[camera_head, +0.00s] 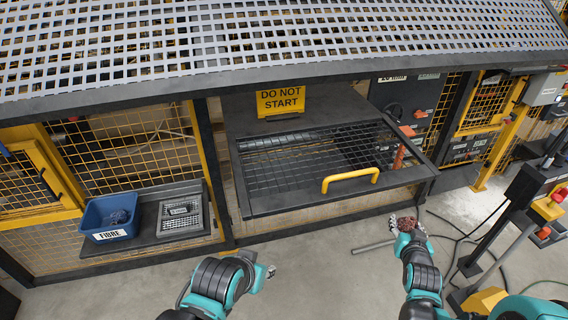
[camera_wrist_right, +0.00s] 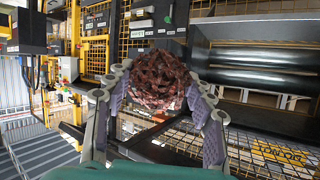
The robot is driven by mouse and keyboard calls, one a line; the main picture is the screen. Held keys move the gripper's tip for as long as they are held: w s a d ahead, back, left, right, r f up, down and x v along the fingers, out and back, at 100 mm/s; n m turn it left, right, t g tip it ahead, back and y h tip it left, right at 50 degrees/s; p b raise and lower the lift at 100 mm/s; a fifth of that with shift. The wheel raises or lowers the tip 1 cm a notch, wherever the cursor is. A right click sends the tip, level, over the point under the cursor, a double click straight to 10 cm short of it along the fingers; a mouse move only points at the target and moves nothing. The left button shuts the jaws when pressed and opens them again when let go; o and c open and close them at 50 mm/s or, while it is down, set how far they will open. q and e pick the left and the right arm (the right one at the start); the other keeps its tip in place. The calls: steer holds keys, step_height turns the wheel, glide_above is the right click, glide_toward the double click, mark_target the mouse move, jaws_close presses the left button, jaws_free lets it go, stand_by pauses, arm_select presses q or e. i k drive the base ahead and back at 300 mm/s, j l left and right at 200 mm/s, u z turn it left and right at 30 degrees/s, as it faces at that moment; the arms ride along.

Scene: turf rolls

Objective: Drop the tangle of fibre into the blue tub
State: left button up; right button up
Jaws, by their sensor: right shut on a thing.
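The blue tub (camera_head: 84,222) stands on a dark shelf at the left of the head view, with a white FIBRE label on its front and some dark material inside. The reddish-brown tangle of fibre (camera_head: 404,222) is at the tip of my right gripper (camera_head: 405,229), below the right end of the mesh flap. In the right wrist view the tangle (camera_wrist_right: 158,80) sits between the two fingers of the right gripper (camera_wrist_right: 158,98), which is shut on it. My left gripper (camera_head: 265,270) is at the lower middle, to the right of the tub; its jaw opening is unclear.
A mesh flap with a yellow handle (camera_head: 350,179) juts out between the grippers and the machine. A yellow DO NOT START sign (camera_head: 281,101) stands behind it. A control stand (camera_head: 515,215) is at right.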

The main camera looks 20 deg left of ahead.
mark_target(122, 222)
steer(key=k+j, duration=0.1)
steer(key=j, duration=0.35)
steer(key=k+j, duration=0.1)
steer(key=j, duration=0.3)
steer(key=k+j, duration=0.1)
steer(key=j, duration=0.35)
steer(key=k+j, duration=0.1)
steer(key=j, duration=0.35)
steer(key=k+j, duration=0.1)
steer(key=j, duration=0.3)
steer(key=k+j, duration=0.1)
steer(key=j, duration=0.35)
steer(key=k+j, duration=0.1)
steer(key=j, duration=0.35)
steer(key=k+j, duration=0.1)
steer(key=j, duration=0.3)
steer(key=z, duration=0.05)
